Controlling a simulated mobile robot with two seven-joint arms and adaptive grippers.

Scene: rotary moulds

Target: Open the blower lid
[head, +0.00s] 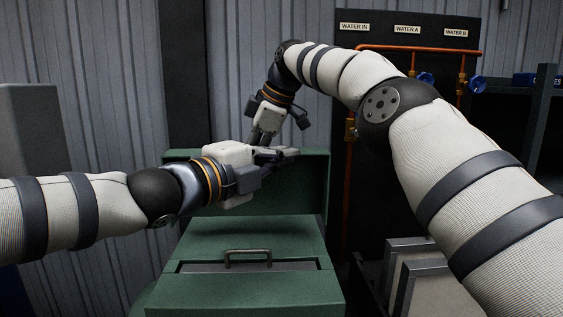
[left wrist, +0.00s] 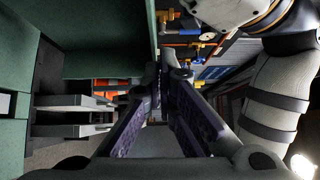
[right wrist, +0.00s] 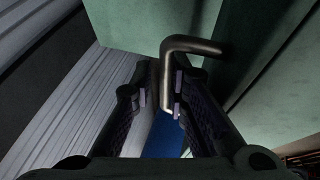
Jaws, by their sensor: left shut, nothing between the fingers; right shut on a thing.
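The green blower box (head: 240,232) is low in the middle of the head view, with a small bar handle (head: 247,252) on its near part. A green panel (head: 313,185), apparently the lid, stands upright behind it. My left gripper (head: 292,153) is in front of that panel's top edge. Its fingers (left wrist: 164,72) are together and empty in the left wrist view. My right gripper (head: 262,138) reaches down behind the left one, its tips largely hidden. In the right wrist view its fingers (right wrist: 162,95) are closed on a bent dark handle (right wrist: 190,44) beside a green surface.
A dark board (head: 395,27) with water labels and orange pipes (head: 348,180) stands behind at the right. Grey-framed panels (head: 415,275) stand right of the box. A grey block (head: 30,140) is at the left. My two arms are close together over the panel.

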